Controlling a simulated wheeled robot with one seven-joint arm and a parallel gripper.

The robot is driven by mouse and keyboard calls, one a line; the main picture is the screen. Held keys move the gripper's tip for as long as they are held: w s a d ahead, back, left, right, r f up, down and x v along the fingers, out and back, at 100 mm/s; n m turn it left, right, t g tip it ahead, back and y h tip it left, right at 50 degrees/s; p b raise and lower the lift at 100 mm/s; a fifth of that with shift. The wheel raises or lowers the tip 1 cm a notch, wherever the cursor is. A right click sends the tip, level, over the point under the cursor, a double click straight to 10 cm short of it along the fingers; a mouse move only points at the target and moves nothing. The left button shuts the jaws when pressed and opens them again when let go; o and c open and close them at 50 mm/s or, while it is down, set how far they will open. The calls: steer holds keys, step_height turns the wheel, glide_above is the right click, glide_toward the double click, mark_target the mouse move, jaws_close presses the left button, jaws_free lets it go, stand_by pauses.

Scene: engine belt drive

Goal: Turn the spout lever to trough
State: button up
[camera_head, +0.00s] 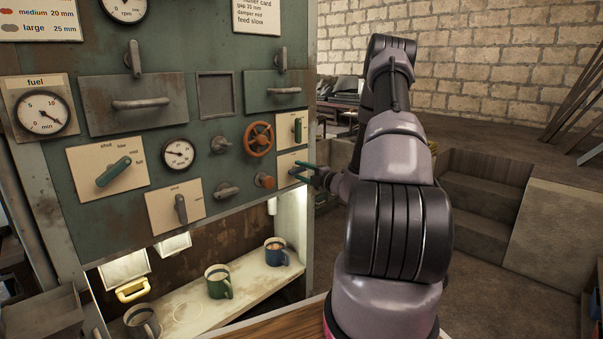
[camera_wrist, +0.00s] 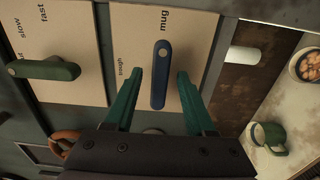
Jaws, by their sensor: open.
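The spout lever (camera_wrist: 158,88) is a dark blue bar on a pale plate (camera_wrist: 205,30) in the wrist view. The plate carries the word "mug" near the top and "trough" at the left. The lever lies along the picture's vertical, with a light dot near its upper end. My gripper (camera_wrist: 160,73) is open, with one green finger on each side of the lever and a visible gap on both sides. In the head view my gripper (camera_head: 307,174) is at the panel's right edge, in front of the lower right plate (camera_head: 285,163), and mostly hides the lever.
A green lever (camera_wrist: 45,69) on a "slow/fast" plate lies close by. An orange handwheel (camera_head: 259,139) and an orange knob (camera_head: 265,181) are left of my gripper. Below, a shelf (camera_head: 190,312) holds a green mug (camera_head: 217,284) and a blue mug (camera_head: 274,254).

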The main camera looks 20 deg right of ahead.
jaws_close()
steer(key=shift+n, duration=0.3)
steer(key=n, duration=1.3)
steer(key=shift+f+n, duration=0.1)
steer(key=shift+n, duration=2)
